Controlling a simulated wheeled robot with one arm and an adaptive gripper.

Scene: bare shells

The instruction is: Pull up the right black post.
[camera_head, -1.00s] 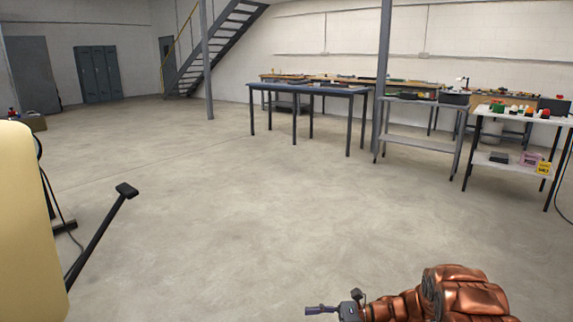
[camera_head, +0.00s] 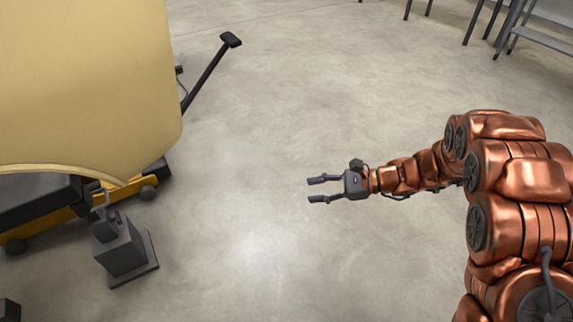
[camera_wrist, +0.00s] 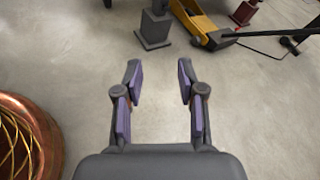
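A dark grey stand (camera_head: 120,248) with a square base plate and a short post rising from its top is upright on the floor, at lower left in the head view. A similar dark stand (camera_wrist: 154,27) shows at top centre in the wrist view, with its top cut off. I cannot tell for sure which post is the right black one. My gripper (camera_head: 312,190) is open and empty, well to the right of the stand in the head view. In the wrist view my gripper's fingers (camera_wrist: 158,66) are spread apart, with bare floor between them.
A large pale yellow shell (camera_head: 85,85) overhangs the stand. A yellow floor jack (camera_head: 125,188) lies beneath, its long black handle (camera_head: 207,75) slanting up and right. A dark object (camera_head: 9,310) shows at the bottom left corner. The middle floor is clear; table legs stand at top right.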

